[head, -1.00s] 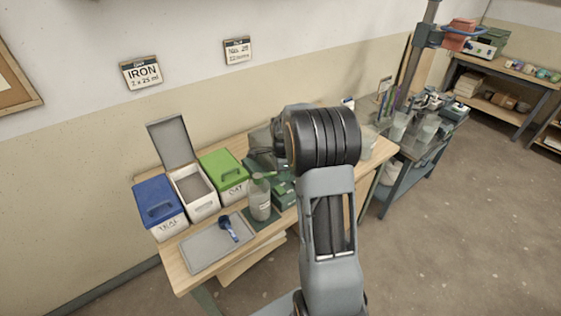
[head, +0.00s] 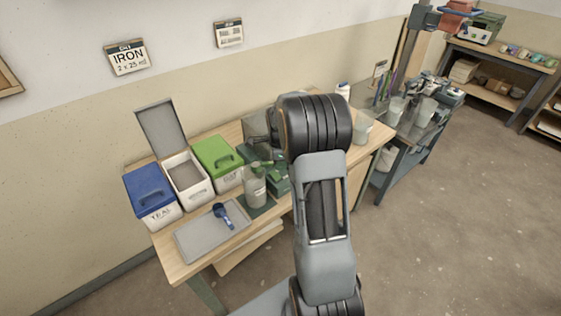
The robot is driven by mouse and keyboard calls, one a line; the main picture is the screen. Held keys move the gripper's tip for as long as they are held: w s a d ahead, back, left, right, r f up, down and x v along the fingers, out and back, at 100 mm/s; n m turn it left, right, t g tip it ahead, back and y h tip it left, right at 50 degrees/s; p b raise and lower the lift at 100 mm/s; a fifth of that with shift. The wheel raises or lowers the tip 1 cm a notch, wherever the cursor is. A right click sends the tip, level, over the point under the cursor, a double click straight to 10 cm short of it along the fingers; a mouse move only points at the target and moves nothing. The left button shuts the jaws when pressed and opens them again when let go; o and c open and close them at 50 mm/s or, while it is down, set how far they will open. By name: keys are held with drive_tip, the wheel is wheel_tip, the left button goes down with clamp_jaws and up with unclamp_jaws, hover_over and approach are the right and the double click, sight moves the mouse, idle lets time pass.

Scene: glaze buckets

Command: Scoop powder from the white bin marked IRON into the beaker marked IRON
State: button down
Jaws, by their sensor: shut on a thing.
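The white bin (head: 199,193) stands open between a blue-lidded bin and a green-lidded bin, its lid (head: 161,127) raised. Greyish-brown powder shows inside; I cannot read a label on it. A clear beaker (head: 255,190) stands to the right, in front of the green-lidded bin; its label is too small to read. My gripper (head: 279,150) is mostly hidden behind my black wrist joint. It appears shut on a green scoop (head: 264,164), whose visible end is over or just behind the beaker's mouth. Whether the scoop holds powder cannot be seen.
A blue scoop (head: 222,214) lies on a grey tray (head: 200,243) at the table's front. The blue-lidded bin (head: 150,193) and green-lidded bin (head: 217,160) are closed. A wall sign (head: 127,57) reads IRON 2 x 25 ml. A cluttered side bench (head: 405,135) stands right.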

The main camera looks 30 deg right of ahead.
sight(271, 162)
drive_tip(key=shift+w+a+r+g+h, duration=0.15)
drive_tip(key=shift+a+r+g+h, duration=0.05)
drive_tip(key=shift+r+h, duration=0.35)
drive_tip(key=shift+w+a+r+g+h, duration=0.1)
drive_tip(key=shift+a+r+g+h, duration=0.1)
drive_tip(key=shift+r+h, duration=0.3)
drive_tip(key=shift+w+a+r+g+h+b, duration=0.1)
drive_tip(key=shift+a+r+g+h+b, duration=0.1)
drive_tip(key=shift+r+g+h, duration=0.55)
drive_tip(key=shift+w+a+r+g+h+b, duration=0.1)
drive_tip(key=shift+a+r+g+h+b, duration=0.15)
drive_tip(key=shift+r+h, duration=0.85)
drive_tip(key=shift+f, duration=0.1)
drive_tip(key=shift+s+d+f+b, duration=0.1)
drive_tip(key=shift+s+d+b, duration=0.1)
drive_tip(key=shift+d+b, duration=0.25)
drive_tip(key=shift+a, duration=0.15)
drive_tip(key=shift+w+a+r+g+h+b, duration=0.3)
drive_tip(key=shift+a+r+h, duration=0.1)
drive_tip(key=shift+h, duration=0.3)
drive_tip(key=shift+w+a+r+g+h+b, duration=0.15)
drive_tip(key=shift+a+r+g+h, duration=0.1)
drive_tip(key=shift+r+h, duration=0.2)
drive_tip(key=shift+w+a+r+g+h+b, duration=0.1)
drive_tip(key=shift+a+r+g+h+b, duration=0.15)
drive_tip(key=shift+h, duration=0.2)
drive_tip(key=shift+r, duration=0.1)
